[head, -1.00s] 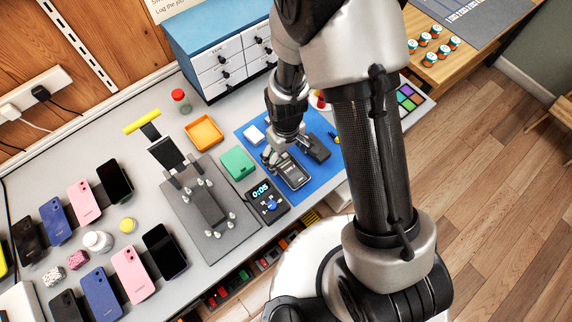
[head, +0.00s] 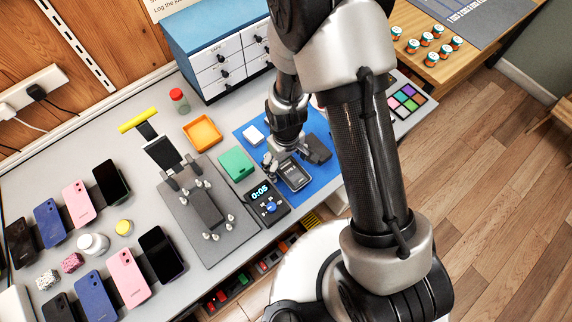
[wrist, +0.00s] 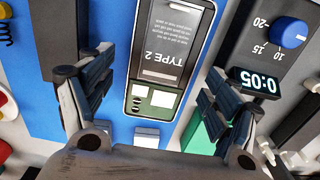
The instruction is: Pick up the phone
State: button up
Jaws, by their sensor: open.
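My gripper (head: 285,160) is over the phone's far end in the head view. In the wrist view my gripper (wrist: 152,88) is open, one finger to each side of the phone, with gaps between. I cannot tell how high the fingertips are above the mat.
A timer reading 0:05 (head: 268,206) and a green block (head: 237,164) sit close beside the phone. A dark block (head: 318,149) lies on its other side. A grey fixture with pegs (head: 207,208) stands left. Several other phones stand in rows at the far left.

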jog(key=shift+c, duration=0.2)
jog(key=c, duration=1.2)
jog(key=shift+o, duration=0.2)
